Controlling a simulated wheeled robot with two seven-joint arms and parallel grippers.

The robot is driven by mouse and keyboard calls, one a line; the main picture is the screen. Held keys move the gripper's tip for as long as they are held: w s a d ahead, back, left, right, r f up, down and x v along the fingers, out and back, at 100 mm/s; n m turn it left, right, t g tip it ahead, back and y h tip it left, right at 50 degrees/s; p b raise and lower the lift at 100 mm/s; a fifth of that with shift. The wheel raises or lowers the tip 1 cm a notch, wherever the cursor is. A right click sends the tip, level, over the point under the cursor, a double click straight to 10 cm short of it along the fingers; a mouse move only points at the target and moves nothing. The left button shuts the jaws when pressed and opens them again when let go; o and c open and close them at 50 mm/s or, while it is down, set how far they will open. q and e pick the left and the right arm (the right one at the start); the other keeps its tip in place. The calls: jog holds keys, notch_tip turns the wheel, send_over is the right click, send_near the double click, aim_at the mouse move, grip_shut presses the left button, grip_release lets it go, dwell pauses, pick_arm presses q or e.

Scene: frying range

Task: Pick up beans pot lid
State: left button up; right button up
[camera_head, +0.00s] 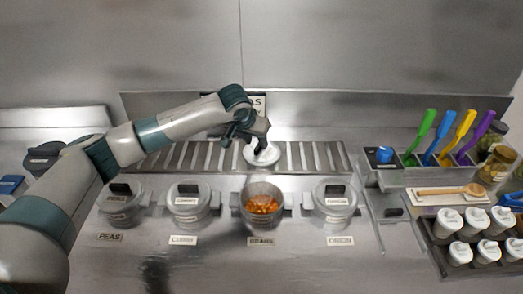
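The beans pot (263,213) stands open in the row of pots, with orange-brown food inside and a BEANS label in front. A pale round lid (263,156) is behind it, at the slatted rack. My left gripper (252,137) is directly above this lid, with its dark fingers at the lid's handle. The gripper hides the handle, so I cannot tell whether the fingers are closed on it, or whether the lid rests on the rack or hangs just above it. My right gripper is not in view.
Lidded pots stand at both sides: peas (121,205), curry (190,206) and another (334,205) at right. The slatted rack (318,157) runs behind them. A holder (400,178) with several coloured utensils and a tray of white-lidded jars (466,250) are at right. The front counter is clear.

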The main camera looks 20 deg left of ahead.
aim_at(262, 151)
pick_arm(q)
jog(key=shift+x, duration=1.45)
jog(key=shift+c, duration=0.3)
grip_shut()
